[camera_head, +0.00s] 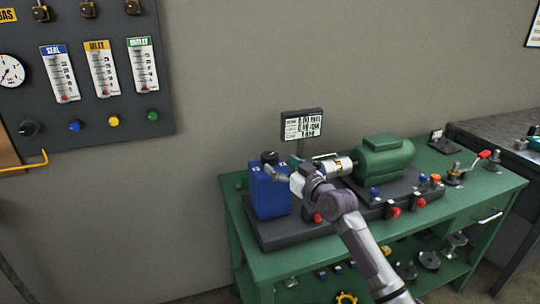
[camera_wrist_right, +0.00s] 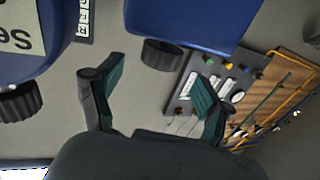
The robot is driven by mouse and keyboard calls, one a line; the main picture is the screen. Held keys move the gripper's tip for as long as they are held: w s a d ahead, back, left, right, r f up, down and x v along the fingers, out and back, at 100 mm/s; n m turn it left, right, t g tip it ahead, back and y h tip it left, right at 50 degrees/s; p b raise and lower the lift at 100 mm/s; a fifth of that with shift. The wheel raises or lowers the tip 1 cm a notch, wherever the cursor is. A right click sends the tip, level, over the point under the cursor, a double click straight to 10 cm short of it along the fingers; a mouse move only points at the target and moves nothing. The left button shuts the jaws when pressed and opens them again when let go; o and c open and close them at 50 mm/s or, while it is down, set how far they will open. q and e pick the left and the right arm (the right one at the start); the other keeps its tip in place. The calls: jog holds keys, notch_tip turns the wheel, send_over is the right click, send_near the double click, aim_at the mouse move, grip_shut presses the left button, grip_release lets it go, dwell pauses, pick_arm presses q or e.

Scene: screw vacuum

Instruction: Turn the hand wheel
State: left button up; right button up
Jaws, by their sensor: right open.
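A black ribbed knob, which looks like the hand wheel (camera_head: 269,157), sits on top of the blue housing (camera_head: 270,195) at the left end of the machine. In the right wrist view a black ribbed knob (camera_wrist_right: 162,54) shows against a blue body (camera_wrist_right: 190,20), between the two fingers in the picture and beyond them. My right gripper (camera_head: 284,169) is beside the top of the blue housing. Its fingers stand apart and empty in the wrist view (camera_wrist_right: 152,85). I cannot tell whether a finger touches the housing. My left gripper is out of view.
The machine with its green motor (camera_head: 385,158) stands on a green workbench (camera_head: 290,268). A small display (camera_head: 301,125) stands behind it. A dark gauge panel (camera_head: 85,65) is on the wall at left. A second black knob (camera_wrist_right: 18,102) shows at the wrist view's left edge.

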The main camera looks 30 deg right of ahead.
aim_at(269, 155)
jog(key=w, duration=0.6)
jog(key=shift+w+a, duration=0.1)
jog(key=shift+c, duration=0.3)
jog(key=c, duration=1.1)
jog(key=shift+r+p, duration=0.1)
jog(key=shift+p, duration=0.65)
jog(key=m+h+p, duration=0.1)
jog(key=h+p, duration=0.1)
jog(key=p, duration=0.3)
jog(key=m+h+p, duration=0.2)
jog(key=h+p, duration=0.1)
jog(key=p, duration=0.1)
jog(key=shift+a+r+m+g+h+p, duration=0.2)
jog(key=shift+m+g+h+p, duration=0.1)
jog(key=shift+g+p, duration=0.1)
jog(key=shift+f+m+g+h+p, duration=0.2)
jog(key=shift+m+g+h+p, duration=0.1)
jog(key=shift+m+h+p, duration=0.4)
jog(key=shift+f+m+g+h, duration=0.1)
jog(key=shift+m+g+h, duration=0.2)
jog(key=shift+h, duration=0.5)
jog(key=shift+d+p, duration=0.1)
jog(key=shift+p, duration=0.2)
